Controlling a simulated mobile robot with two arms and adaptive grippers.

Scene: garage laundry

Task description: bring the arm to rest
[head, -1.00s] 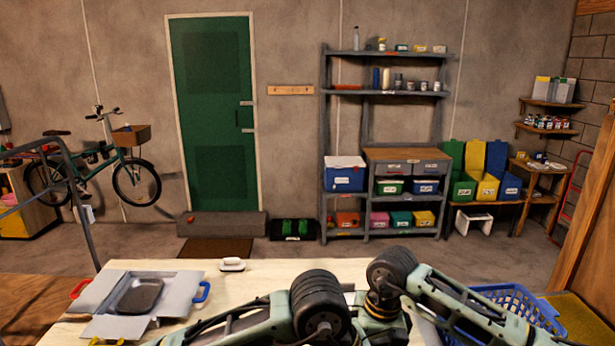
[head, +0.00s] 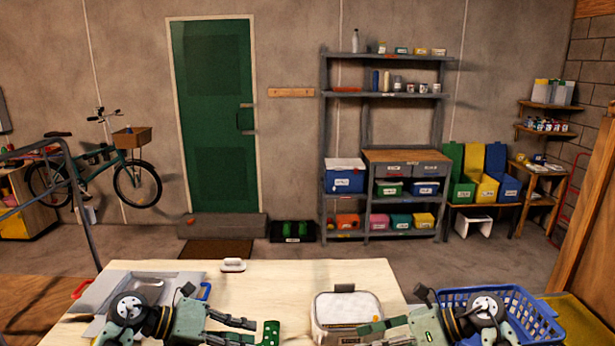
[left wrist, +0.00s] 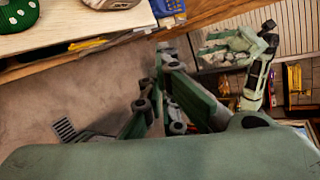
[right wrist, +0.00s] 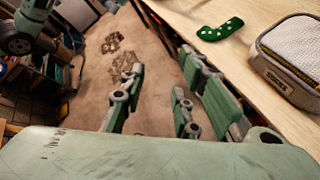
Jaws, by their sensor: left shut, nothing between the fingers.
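My left gripper (head: 250,334) is low at the bottom of the head view, pointing right. In the left wrist view, its fingers (left wrist: 155,85) are shut and empty over the floor beside the table edge. My right gripper (head: 364,336) points left in front of the pale case. In the right wrist view, its fingers (right wrist: 162,65) are spread, with only floor visible between them. Both arms are bent, and the grippers are apart from each other. The bottom frame edge cuts off part of each arm in the head view.
The wooden table (head: 290,280) holds a green white-dotted object (head: 271,333), a pale zipped case (head: 345,310), a blue basket (head: 545,322), a grey box (head: 120,285) and a small white object (head: 233,265). Bare tabletop lies between the box and the case.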

